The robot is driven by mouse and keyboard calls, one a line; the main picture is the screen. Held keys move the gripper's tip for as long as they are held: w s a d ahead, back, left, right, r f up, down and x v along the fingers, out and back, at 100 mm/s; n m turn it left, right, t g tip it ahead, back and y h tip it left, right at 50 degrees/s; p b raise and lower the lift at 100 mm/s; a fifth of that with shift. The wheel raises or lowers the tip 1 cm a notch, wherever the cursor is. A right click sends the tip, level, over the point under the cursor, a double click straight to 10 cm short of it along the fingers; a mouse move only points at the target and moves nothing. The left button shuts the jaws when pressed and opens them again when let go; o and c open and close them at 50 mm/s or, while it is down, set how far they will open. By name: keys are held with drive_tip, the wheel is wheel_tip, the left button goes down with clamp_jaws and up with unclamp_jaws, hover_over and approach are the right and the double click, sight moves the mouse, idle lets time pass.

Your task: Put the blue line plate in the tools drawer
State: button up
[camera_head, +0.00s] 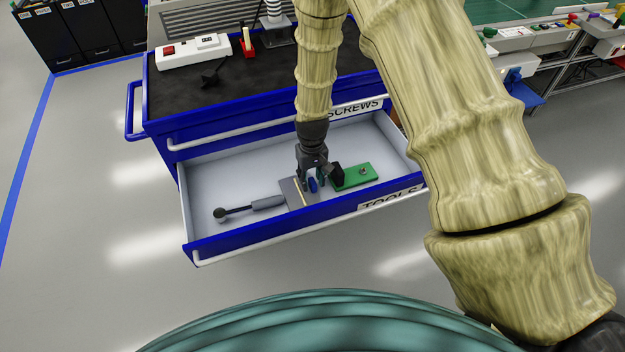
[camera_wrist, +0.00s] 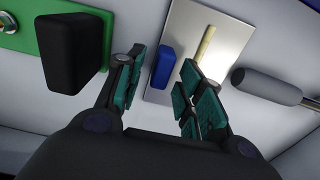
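The open tools drawer (camera_head: 235,175) has a blue front with a "TOOLS" label. A grey metal plate (camera_head: 291,193) with a pale yellow line and a blue block lies flat on its floor. The plate also shows in the wrist view (camera_wrist: 232,38), with its blue block (camera_wrist: 162,67) between my fingers. My gripper (camera_head: 313,184) is low inside the drawer, over the plate. In the wrist view its fingers (camera_wrist: 163,82) are spread, with a gap on each side of the block. The fingers partly hide the plate in the head view.
A green plate (camera_head: 358,175) with a black block and a bolt lies right of my gripper in the drawer. A hammer-like tool (camera_head: 262,203) with a grey handle lies left. The closed screws drawer is above; a power strip (camera_head: 195,50) is on the cabinet top.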

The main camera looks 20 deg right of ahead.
wheel_tip(320, 180, up, 11)
idle(0.5)
idle(1.2)
